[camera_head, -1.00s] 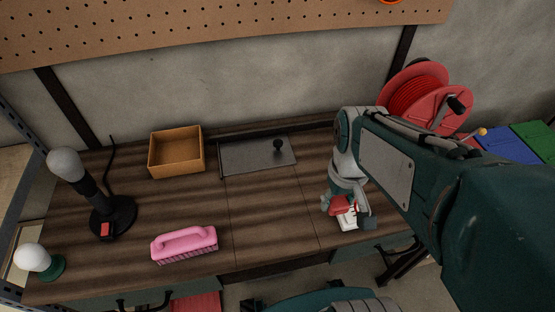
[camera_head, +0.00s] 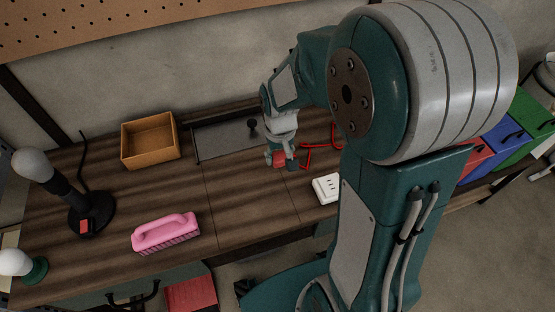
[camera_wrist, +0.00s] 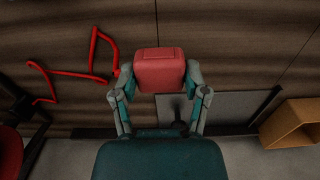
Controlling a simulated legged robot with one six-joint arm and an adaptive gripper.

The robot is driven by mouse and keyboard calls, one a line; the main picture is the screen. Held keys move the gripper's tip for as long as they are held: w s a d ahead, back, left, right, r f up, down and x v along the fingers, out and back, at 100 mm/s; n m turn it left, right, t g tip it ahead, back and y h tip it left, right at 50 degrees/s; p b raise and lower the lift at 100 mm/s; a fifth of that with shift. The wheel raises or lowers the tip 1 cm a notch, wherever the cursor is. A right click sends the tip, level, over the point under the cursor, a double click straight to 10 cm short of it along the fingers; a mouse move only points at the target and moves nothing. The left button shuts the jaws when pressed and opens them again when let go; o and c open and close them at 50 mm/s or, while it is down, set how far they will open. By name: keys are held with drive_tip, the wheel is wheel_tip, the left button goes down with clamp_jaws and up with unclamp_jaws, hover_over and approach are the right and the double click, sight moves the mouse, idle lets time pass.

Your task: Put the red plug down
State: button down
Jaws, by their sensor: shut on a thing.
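The red plug (camera_wrist: 160,68) is a block held between the two fingers of my gripper (camera_wrist: 160,92) in the wrist view. My gripper (camera_head: 280,160) is shut on the plug, which also shows as a small red patch in the head view (camera_head: 279,158). They are over the wooden table (camera_head: 235,205), just right of the grey plate. I cannot tell whether the plug touches the wood.
A white socket block (camera_head: 326,188) sits at the table's right front. A grey plate with a black knob (camera_head: 225,138) lies behind. The middle of the table is clear.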

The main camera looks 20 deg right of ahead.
sight(276, 171)
drive_tip(key=shift+w+a+f, duration=0.15)
drive_tip(key=shift+w+f, duration=0.1)
drive_tip(key=shift+f, duration=0.05)
drive_tip(key=f, duration=0.1)
drive_tip(key=a+f, duration=0.1)
drive_tip(key=f, duration=0.1)
drive_tip(key=shift+w+f, duration=0.1)
drive_tip(key=shift+d+f, duration=0.1)
drive_tip(key=shift+d, duration=0.25)
drive_tip(key=shift+a+f, duration=0.2)
drive_tip(key=shift+f, duration=0.35)
drive_tip(key=shift+c, duration=0.5)
unclamp_jaws()
drive_tip(key=shift+d, duration=0.1)
